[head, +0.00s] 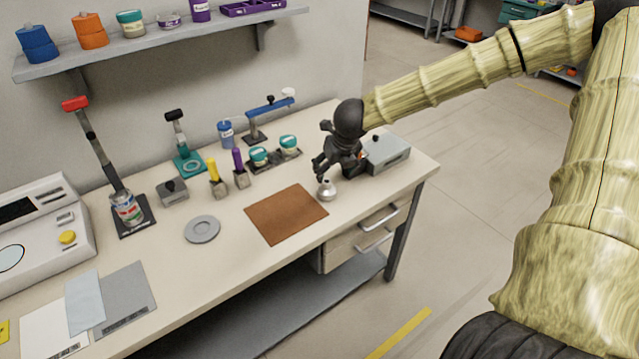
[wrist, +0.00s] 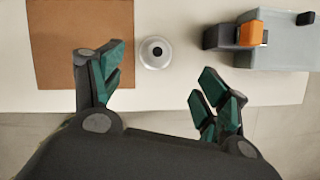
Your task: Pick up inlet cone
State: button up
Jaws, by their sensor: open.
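The inlet cone looks to be the small silvery round piece (head: 327,190) with a narrow top, standing on the bench beside the right corner of the brown mat. In the wrist view the cone (wrist: 155,52) is seen from above, with a dark hole at its centre. My gripper (head: 322,172) is at the cone, above and just behind it in the head view. In the wrist view my gripper (wrist: 160,85) has its two green-padded fingers spread wide, with the cone lying ahead of the gap between them. Nothing is held, and I cannot tell the exact height above the cone.
The brown mat (head: 286,214) lies left of the cone. A grey box (head: 388,154) stands close to its right; it shows an orange part (wrist: 252,33) in the wrist view. Jars in a black holder (head: 272,158) stand behind. The bench's front edge is near.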

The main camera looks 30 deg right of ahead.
aim_at(328, 183)
jog(key=shift+x, duration=2.4)
jog(key=shift+a+p+x, duration=0.1)
jog(key=shift+p+x, duration=0.2)
jog(key=shift+x, duration=0.55)
jog(key=shift+a+p+x, duration=0.15)
jog(key=shift+p+x, duration=0.15)
jog(key=shift+x, duration=1.75)
jog(key=c, duration=1.2)
